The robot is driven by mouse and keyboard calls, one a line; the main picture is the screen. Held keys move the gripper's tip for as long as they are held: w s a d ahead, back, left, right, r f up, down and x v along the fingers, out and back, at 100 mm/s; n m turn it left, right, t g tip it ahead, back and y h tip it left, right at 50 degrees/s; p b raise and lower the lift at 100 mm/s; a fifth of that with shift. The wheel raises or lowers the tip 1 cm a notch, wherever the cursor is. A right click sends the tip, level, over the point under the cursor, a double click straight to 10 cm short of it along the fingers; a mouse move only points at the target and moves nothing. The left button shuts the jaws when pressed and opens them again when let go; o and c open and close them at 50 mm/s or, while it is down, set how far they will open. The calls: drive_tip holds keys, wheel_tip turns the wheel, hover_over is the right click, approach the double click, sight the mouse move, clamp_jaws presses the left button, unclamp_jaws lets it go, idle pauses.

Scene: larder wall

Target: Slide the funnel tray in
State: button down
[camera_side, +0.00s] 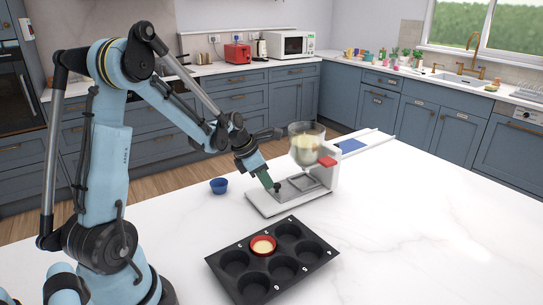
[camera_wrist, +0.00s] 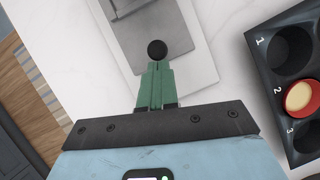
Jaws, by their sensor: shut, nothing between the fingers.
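The funnel tray (camera_side: 298,184) is a grey slide with a square opening, lying on a white base below a clear hopper (camera_side: 306,145) with pale contents. It sticks out from the hopper toward my arm. A round black knob (camera_side: 277,187) stands at its near end. My gripper (camera_side: 270,185) has green fingers, shut and empty, with the tips right at the knob. In the wrist view my gripper (camera_wrist: 155,65) points at the knob (camera_wrist: 157,50), on the near side of it; I cannot tell whether they touch. Part of the tray (camera_wrist: 150,15) shows beyond the knob.
A black muffin tin (camera_side: 272,262) stands in front, with a red cup (camera_side: 263,246) of pale filling in one well. A small blue bowl (camera_side: 219,186) stands left of the base. A red block (camera_side: 328,161) is on the hopper stand. The white worktop (camera_side: 430,220) is clear at right.

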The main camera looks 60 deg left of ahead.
drive_tip(key=shift+w, duration=0.25)
drive_tip(key=s, duration=0.2)
drive_tip(key=s+a, duration=0.1)
drive_tip(key=s, duration=0.1)
drive_tip(key=shift+s+a+f, duration=0.15)
drive_tip(key=shift+s, duration=0.15)
drive_tip(key=v, duration=0.8)
drive_tip(key=s+d+r+m+t, duration=0.1)
drive_tip(key=d+m, duration=0.9)
drive_tip(key=m, duration=0.6)
drive_tip(key=s+d+r+m+t+y, duration=0.1)
drive_tip(key=s+d+m, duration=0.1)
drive_tip(key=d+m, duration=0.8)
drive_tip(key=shift+s+r+m+y, duration=0.15)
drive_tip(key=shift+r+m+y, duration=0.15)
drive_tip(key=shift+m, duration=3)
drive_tip(key=shift+d, duration=0.1)
